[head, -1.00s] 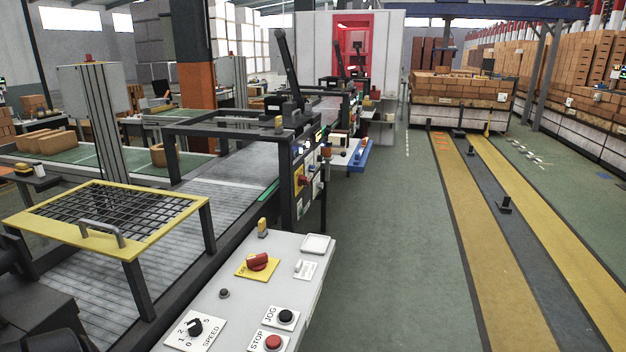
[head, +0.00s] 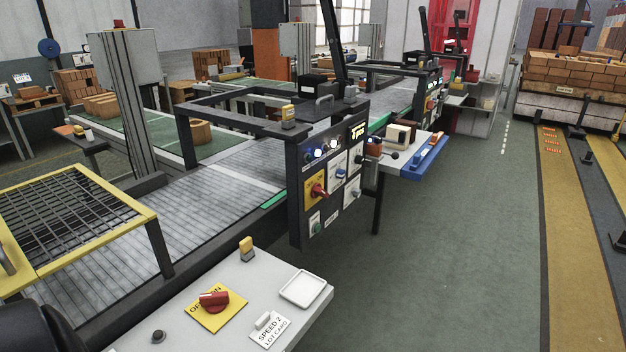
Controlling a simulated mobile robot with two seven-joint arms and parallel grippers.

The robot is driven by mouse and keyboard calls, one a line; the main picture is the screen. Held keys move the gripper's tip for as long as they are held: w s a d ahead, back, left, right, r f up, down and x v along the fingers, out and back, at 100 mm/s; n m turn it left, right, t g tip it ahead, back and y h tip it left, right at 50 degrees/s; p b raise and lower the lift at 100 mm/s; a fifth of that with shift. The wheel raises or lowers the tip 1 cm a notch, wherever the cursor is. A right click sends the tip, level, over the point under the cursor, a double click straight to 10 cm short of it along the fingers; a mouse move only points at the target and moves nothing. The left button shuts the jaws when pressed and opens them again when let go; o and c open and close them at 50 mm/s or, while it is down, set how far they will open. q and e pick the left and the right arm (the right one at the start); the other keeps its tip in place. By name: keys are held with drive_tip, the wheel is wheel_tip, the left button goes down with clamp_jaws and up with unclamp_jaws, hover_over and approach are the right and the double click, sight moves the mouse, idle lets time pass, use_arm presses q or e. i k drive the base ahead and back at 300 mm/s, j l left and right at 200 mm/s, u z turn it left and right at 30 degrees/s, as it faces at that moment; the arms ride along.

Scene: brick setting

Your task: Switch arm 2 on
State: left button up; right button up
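A dark control panel (head: 330,180) stands on the conveyor frame in the middle. It carries lit lamps (head: 318,152), a red rotary switch on a yellow plate (head: 318,190) and several smaller switches on white plates; their labels are too small to read. A second, similar panel (head: 432,95) stands farther back. On the near grey console (head: 190,325) is another red rotary switch (head: 214,298) on a yellow plate. I cannot tell which control belongs to arm 2. Neither of my grippers shows.
The near console also holds a white tray (head: 302,289) and a card marked SPEED 2. A yellow-framed mesh guard (head: 75,225) covers the conveyor at left. A small side table with a blue edge (head: 425,158) juts out beyond the panel. The green floor (head: 450,260) at right is clear.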

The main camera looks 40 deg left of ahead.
sight(317, 190)
drive_tip(key=i+u, duration=0.1)
drive_tip(key=i, duration=2.8)
drive_tip(key=u, duration=0.4)
drive_tip(key=i+l+u, duration=0.1)
drive_tip(key=u, duration=0.65)
drive_tip(key=i+l+u, duration=0.1)
drive_tip(key=u, duration=0.25)
